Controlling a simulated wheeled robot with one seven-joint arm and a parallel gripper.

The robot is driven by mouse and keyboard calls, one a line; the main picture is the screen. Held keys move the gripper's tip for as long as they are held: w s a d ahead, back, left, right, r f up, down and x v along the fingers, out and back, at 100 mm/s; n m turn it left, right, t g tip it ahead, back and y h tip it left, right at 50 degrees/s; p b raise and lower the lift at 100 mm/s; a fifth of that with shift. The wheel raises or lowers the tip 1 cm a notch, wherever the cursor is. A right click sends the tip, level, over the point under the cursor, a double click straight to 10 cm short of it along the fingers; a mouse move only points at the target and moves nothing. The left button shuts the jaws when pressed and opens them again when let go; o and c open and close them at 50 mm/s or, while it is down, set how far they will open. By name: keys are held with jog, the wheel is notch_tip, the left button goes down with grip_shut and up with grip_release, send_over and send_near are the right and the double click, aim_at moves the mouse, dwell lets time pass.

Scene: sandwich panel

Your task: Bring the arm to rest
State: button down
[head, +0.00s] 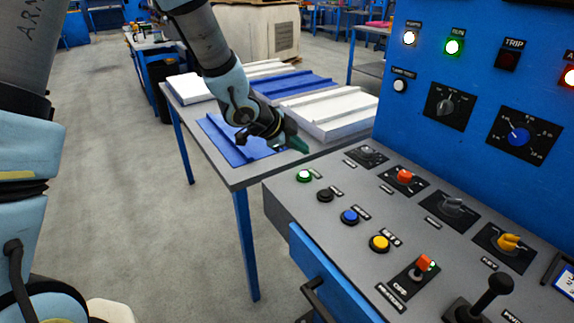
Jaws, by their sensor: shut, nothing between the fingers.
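My gripper (296,143) is at the end of my arm, which reaches down from the top of the head view. It is shut and empty. It hangs above the table's right edge, close to the near left corner of the control panel (330,217). It appears clear of the green button (304,175), which lies just below it in the picture. The arm's wrist hides part of the table top behind it.
The table (236,179) carries white and blue panels (292,87). A blue upright panel (462,50) with lamps stands at right.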

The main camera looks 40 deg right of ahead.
jog(key=w+a+r+n+t+y, duration=0.15)
jog(key=w+a+n, duration=0.3)
jog(key=a, duration=0.45)
jog(key=w+a+r+n+t+y, duration=0.1)
jog(key=w+a+n+y, duration=0.1)
jog(key=w+a+n, duration=0.45)
jog(key=w+a+r+n+t+y, duration=0.1)
jog(key=w+a+t+y, duration=0.15)
jog(key=a, duration=0.85)
jog(key=s+a+n+g+y, duration=0.1)
jog(key=s+a+n, duration=0.2)
jog(key=a, duration=0.4)
jog(key=s+a+r+n+g+y, duration=0.1)
jog(key=s+a+n, duration=0.2)
jog(key=a+n, duration=0.3)
jog(key=s+a+n+g+y, duration=0.1)
jog(key=s+a+n, duration=0.2)
jog(key=a, duration=0.5)
jog(key=shift+s+a+r+n+g, duration=0.15)
jog(key=shift+s+r+n+g, duration=0.2)
jog(key=shift+n, duration=0.35)
